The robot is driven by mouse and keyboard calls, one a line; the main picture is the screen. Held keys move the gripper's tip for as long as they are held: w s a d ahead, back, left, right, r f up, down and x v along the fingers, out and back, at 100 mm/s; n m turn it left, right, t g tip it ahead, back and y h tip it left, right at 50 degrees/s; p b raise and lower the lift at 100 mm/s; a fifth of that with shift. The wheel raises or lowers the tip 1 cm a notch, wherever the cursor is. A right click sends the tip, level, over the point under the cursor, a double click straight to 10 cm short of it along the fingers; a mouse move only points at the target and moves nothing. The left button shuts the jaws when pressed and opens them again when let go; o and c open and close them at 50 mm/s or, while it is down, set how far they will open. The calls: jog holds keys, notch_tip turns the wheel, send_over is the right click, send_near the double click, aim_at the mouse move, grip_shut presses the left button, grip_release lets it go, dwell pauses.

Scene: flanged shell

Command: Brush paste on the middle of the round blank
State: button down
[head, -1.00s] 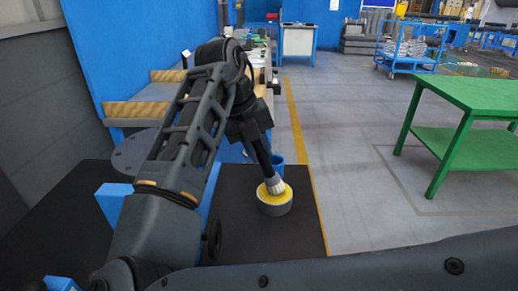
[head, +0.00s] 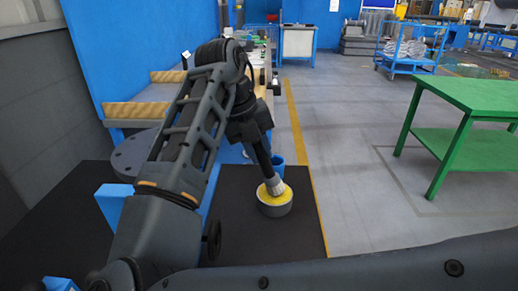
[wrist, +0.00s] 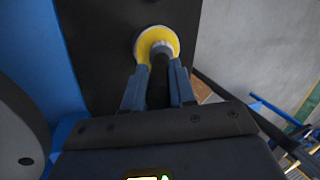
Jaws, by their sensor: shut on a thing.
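My gripper (wrist: 159,74) is shut on the dark handle of a brush (wrist: 159,88) and points down. In the head view the pale bristles of the brush (head: 275,187) are at the yellow paste in a round grey pot (head: 275,210) on the dark mat. The bristles appear to touch the paste, though how deep they sit is hidden. The round blank (head: 130,157) is a dark grey disc to the left, partly hidden behind my arm. Its edge with a hole shows at the left of the wrist view (wrist: 18,128).
A blue wall (head: 140,50) and wooden-edged ledges (head: 140,109) lie to the left and back. A green table (head: 470,100) stands at the right, across open floor. The mat (head: 240,245) in front of the pot is clear.

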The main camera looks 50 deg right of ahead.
jog(key=shift+r+p, duration=1.95)
jog(key=shift+r, duration=1.55)
